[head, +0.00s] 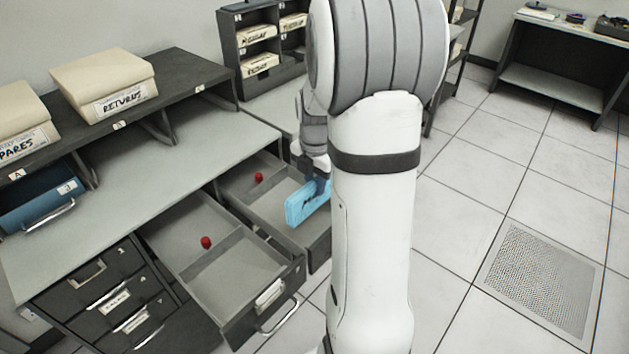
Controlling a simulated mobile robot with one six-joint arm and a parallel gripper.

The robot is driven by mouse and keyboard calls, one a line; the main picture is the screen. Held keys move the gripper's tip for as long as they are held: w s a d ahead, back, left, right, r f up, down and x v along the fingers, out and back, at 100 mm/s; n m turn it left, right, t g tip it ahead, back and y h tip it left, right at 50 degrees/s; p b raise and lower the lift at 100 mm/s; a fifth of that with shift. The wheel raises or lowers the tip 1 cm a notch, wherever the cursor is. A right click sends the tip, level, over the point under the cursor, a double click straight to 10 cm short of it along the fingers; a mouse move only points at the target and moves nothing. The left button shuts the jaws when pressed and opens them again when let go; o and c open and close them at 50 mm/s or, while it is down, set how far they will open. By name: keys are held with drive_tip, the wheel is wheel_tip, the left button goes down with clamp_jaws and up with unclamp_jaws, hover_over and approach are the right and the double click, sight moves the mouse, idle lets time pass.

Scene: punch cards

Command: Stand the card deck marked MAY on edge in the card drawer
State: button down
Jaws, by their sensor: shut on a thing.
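My gripper (317,186) is shut on a light-blue card deck (300,208). The deck is upright on its long edge, in or just above the far open drawer (240,193); I cannot tell whether it touches the drawer floor. Its marking is not readable from here. The far drawer has a divider and a small red knob-like thing (259,176) inside. The near open drawer (228,282) also has a divider and a red one (206,242), and holds no deck. My arm hides the right part of the far drawer.
A box marked RETURNS (122,108) and another box (25,140) stand on the shelf. A dark rack (240,65) holds several labelled decks behind. The floor at right is clear, with a grille (540,280).

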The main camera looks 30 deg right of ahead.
sight(315, 207)
drive_tip(key=shift+f+b, duration=1.35)
drive_tip(key=shift+f, duration=0.75)
drive_tip(key=shift+f+b, duration=1.7)
drive_tip(key=shift+f, duration=0.65)
drive_tip(key=c, duration=1.2)
unclamp_jaws()
drive_tip(key=shift+o, duration=0.2)
wheel_tip(315, 207, up, 7)
drive_tip(key=shift+r+p, duration=0.2)
drive_tip(key=shift+p, duration=0.1)
drive_tip(key=shift+r, duration=0.25)
